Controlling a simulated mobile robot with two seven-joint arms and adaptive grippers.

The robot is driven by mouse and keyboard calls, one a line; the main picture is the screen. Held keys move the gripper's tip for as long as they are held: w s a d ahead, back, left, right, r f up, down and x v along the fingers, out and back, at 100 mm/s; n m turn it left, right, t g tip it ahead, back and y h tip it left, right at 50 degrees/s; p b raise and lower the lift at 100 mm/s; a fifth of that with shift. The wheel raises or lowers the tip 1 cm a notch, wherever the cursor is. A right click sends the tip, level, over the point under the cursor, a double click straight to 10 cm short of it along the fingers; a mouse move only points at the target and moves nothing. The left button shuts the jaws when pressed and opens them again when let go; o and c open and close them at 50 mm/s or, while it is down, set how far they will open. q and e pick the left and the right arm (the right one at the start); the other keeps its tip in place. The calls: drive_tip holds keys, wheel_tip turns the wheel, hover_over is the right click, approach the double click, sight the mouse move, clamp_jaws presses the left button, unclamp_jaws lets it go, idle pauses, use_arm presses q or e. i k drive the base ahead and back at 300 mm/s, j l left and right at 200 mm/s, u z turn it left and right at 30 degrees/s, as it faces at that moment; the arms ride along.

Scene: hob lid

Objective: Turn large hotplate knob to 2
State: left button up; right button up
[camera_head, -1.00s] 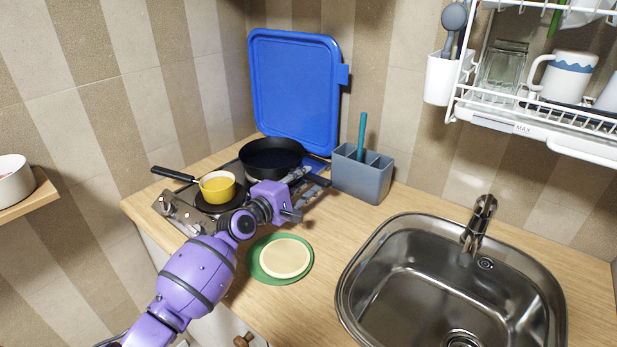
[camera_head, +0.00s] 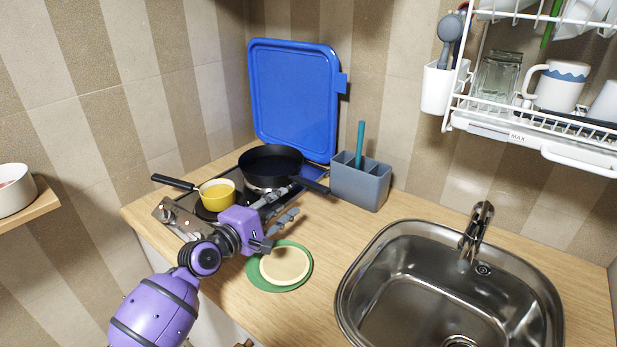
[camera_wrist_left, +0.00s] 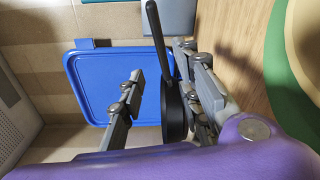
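The hob (camera_head: 207,214) sits at the back left of the counter, with a metal front panel (camera_head: 178,219) that carries small knobs. One knob (camera_head: 166,214) shows at the panel's left end. My left wrist covers the panel's right part, so I cannot tell which knob is the large hotplate's or read its setting. My right gripper is not in view.
A black frying pan (camera_head: 270,164) and a yellow saucepan (camera_head: 217,195) stand on the hob. The blue lid (camera_head: 295,95) is upright behind. A grey holder (camera_head: 360,183) stands right of the hob. A green plate (camera_head: 262,281) bearing a cream disc lies in front, left of the sink (camera_head: 345,290).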

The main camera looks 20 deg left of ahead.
sight(167, 216)
drive_tip(key=k+j, duration=0.25)
drive_tip(key=k, duration=0.2)
drive_tip(key=k+j, duration=0.25)
drive_tip(key=k, duration=0.25)
